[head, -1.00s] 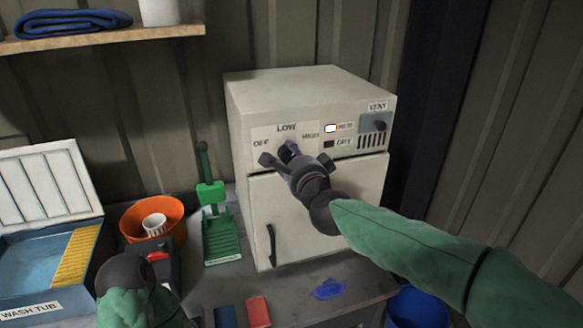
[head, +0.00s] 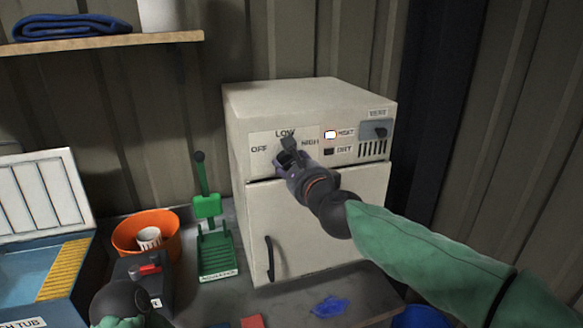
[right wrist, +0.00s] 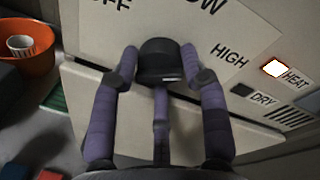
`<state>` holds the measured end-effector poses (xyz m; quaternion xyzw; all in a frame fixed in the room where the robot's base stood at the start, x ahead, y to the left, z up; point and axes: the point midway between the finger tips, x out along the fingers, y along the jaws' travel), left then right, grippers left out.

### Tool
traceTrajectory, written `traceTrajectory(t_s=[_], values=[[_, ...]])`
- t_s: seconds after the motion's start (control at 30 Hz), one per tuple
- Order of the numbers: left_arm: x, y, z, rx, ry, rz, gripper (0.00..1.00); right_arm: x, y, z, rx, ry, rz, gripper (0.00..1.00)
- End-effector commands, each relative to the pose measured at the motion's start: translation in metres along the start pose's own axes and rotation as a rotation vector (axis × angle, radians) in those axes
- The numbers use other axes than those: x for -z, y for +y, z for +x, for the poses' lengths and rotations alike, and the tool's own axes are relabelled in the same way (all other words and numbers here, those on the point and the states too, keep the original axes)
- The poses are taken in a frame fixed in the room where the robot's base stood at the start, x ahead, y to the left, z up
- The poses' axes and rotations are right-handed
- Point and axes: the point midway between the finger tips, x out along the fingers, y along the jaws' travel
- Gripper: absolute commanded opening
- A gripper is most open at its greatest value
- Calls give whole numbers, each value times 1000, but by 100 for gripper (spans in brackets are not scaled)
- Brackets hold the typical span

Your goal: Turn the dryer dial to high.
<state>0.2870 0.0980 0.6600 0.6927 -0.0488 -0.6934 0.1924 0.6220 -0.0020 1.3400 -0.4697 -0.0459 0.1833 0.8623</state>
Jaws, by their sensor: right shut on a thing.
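The cream dryer (head: 310,98) stands on the bench, with OFF, LOW and HIGH marked around its dark dial (head: 289,144). In the head view the dial's visible part lies just below LOW; its exact setting is hard to tell. My right gripper (head: 291,158) is shut on the dial.
A lit HEAT lamp (head: 330,134) and a small dark knob (head: 379,132) are on the dryer's panel. A green dustpan-like stand (head: 216,255), an orange bowl (head: 125,235), a dark box with a red switch (head: 128,272) and the wash tub (head: 75,290) stand to the left.

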Motion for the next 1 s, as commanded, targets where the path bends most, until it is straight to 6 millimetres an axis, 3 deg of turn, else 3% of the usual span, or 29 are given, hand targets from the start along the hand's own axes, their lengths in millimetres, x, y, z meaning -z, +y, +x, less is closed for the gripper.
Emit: traceTrajectory(t_s=[0.37,0.4,0.47,0.5,0.87,1.0], values=[[0,0,0,0,0,0,0,-3,2,0,-5,-6,3,12],[0,0,0,0,0,0,0,-3,2,0,-4,-6,3,48],[0,0,0,0,0,0,0,-3,1,0,-4,-6,3,64],[0,0,0,0,0,0,0,-2,1,0,-3,-5,3,68],[0,0,0,0,0,0,0,-1,-1,-2,1,-3,4,68],[0,0,0,0,0,0,0,-2,-2,-15,2,-3,5,68]])
